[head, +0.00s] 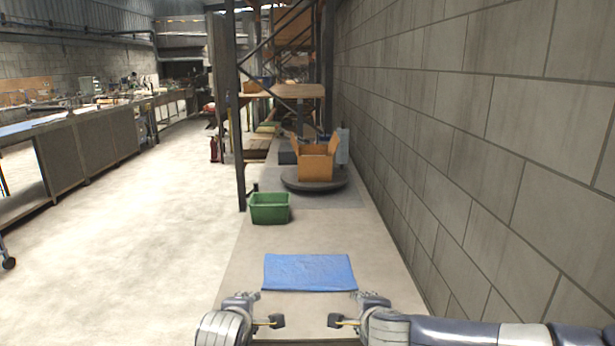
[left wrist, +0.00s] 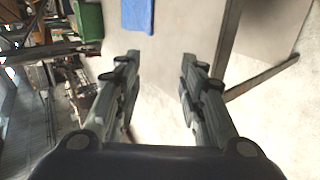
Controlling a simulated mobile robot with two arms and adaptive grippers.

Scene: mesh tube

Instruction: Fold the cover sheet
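The blue cover sheet (head: 309,272) lies flat on the pale surface in front of me, roughly rectangular and slightly wrinkled. It also shows at the top of the left wrist view (left wrist: 137,14). My left gripper (head: 266,308) is just below the sheet's near left corner in the head view. Its fingers are spread with nothing between them in the left wrist view (left wrist: 160,58). My right gripper (head: 348,307) is near the sheet's near right corner, with its fingers apart and empty. Neither gripper appears to hold the sheet.
A green bin (head: 270,208) stands beyond the sheet to the left. Farther back, an open cardboard box (head: 316,162) sits on a dark round turntable (head: 314,185). A grey block wall (head: 470,130) runs along the right. The surface around the sheet is clear.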

